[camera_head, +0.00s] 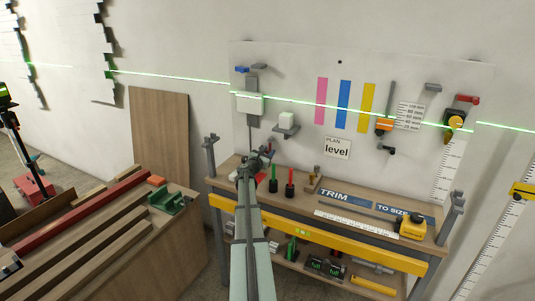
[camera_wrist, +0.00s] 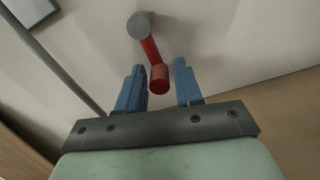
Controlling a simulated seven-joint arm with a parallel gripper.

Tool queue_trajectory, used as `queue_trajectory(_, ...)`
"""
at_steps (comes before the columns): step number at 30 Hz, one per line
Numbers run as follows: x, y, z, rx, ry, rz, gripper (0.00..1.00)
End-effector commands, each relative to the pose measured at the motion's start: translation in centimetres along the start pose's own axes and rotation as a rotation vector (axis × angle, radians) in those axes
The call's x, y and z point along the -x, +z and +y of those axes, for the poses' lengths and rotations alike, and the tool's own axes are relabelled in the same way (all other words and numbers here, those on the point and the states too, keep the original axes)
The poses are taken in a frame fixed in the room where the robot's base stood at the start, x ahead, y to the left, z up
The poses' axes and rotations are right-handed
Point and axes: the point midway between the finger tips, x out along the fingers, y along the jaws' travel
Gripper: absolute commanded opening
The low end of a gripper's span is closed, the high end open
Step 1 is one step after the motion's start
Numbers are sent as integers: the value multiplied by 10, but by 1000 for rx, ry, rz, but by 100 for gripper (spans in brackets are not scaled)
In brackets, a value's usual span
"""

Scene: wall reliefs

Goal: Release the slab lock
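In the wrist view, a red crank lever (camera_wrist: 152,55) hangs from a round grey pivot (camera_wrist: 140,25) on the pale wall. Its round red end sits between the two blue fingers of my gripper (camera_wrist: 158,78), with gaps on both sides. My gripper is open and holds nothing. In the head view, my gripper (camera_head: 262,156) is at the wall panel below the grey rail (camera_head: 252,86) and white block (camera_head: 250,104). A little red of the lever shows beside it, mostly hidden. No part is labelled as the slab lock.
The workbench (camera_head: 325,219) stands below, with green and red upright tools (camera_head: 282,181) close to my gripper. A small shelf with a white cube (camera_head: 286,120) is at the right. A green laser line crosses the panel.

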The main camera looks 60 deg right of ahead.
Motion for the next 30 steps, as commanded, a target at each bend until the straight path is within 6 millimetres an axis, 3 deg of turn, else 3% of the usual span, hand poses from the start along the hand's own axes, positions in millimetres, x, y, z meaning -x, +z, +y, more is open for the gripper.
queue_trajectory(11, 0, 0, 0, 0, 0, 0, 0)
queue_trajectory(23, 0, 0, -2, 44, 0, 0, 0)
queue_trajectory(30, 1, 3, -10, 192, 1, 0, 0)
